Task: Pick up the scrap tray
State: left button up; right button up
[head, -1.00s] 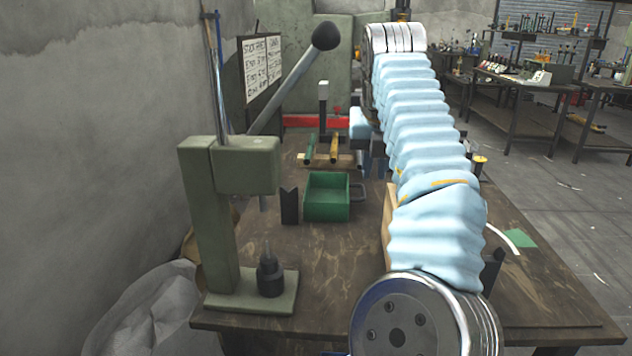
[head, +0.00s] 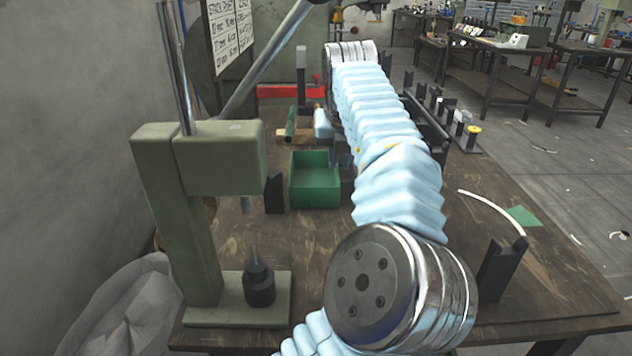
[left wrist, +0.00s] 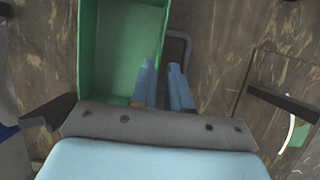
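The scrap tray, a green open box (head: 316,202), stands on the bench right of the green press. It looks empty in the left wrist view (left wrist: 97,45), where a grey loop handle (left wrist: 187,45) sticks out from its right wall. My left gripper (head: 341,160) is at the tray's right side, partly hidden by my arm. In the left wrist view its blue fingers (left wrist: 162,66) are apart, one over the tray's inside and one over the handle side, with the wall's edge between them. I cannot tell whether they touch it. My right gripper is not in view.
The green press (head: 215,165) with its long lever stands close left of the tray. A black angled block (head: 274,194) is beside the tray.

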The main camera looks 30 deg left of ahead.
aim_at(337, 167)
pick_arm(q)
jog(key=x, duration=0.4)
jog(key=shift+w+a+f+b, duration=0.1)
jog(key=shift+w+a+b, duration=0.05)
jog(key=shift+b, duration=0.15)
grip_shut()
